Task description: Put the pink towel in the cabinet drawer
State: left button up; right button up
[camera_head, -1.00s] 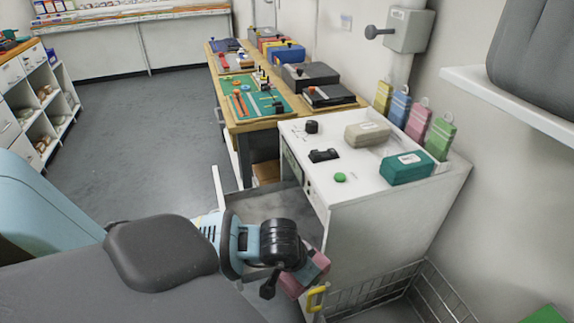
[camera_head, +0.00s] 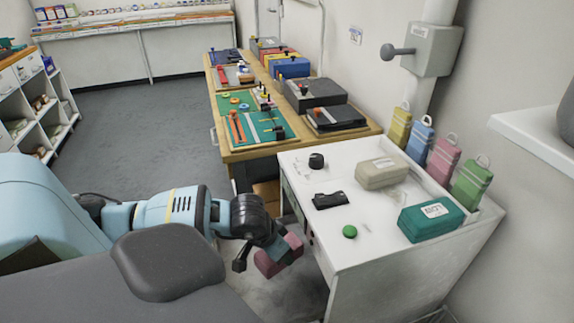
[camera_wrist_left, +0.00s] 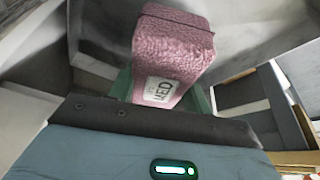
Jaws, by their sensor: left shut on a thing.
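The pink towel (camera_head: 268,264) is a folded block held by my left gripper (camera_head: 277,250), beside the left face of the white cabinet (camera_head: 395,270). In the left wrist view the pink towel (camera_wrist_left: 175,45) sits between green fingers and shows a white label. My left gripper is shut on it. The cabinet drawer is mostly hidden behind my arm. A grey surface shows below the towel, but I cannot tell whether it is the drawer's inside or the floor. My right gripper is not in view.
On the cabinet top are a beige pack (camera_head: 381,172), a teal pack (camera_head: 430,218), a black item (camera_head: 330,200) and a green button (camera_head: 350,231). Several coloured tags stand along its back edge. A wooden workbench (camera_head: 240,150) stands beyond. Open floor (camera_head: 140,125) lies to the left.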

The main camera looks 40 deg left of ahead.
aim_at(264, 259)
pick_arm(q)
jog(key=shift+f, duration=5)
jog(key=shift+f, duration=0.1)
jog(key=o, duration=1.1)
jog(key=shift+c, duration=0.2)
jog(key=shift+s+r, duration=0.1)
jog(key=shift+r, duration=0.4)
jog(key=p+v, duration=0.1)
jog(key=v, duration=1)
jog(key=shift+s+r, duration=0.1)
jog(key=shift+r, duration=0.05)
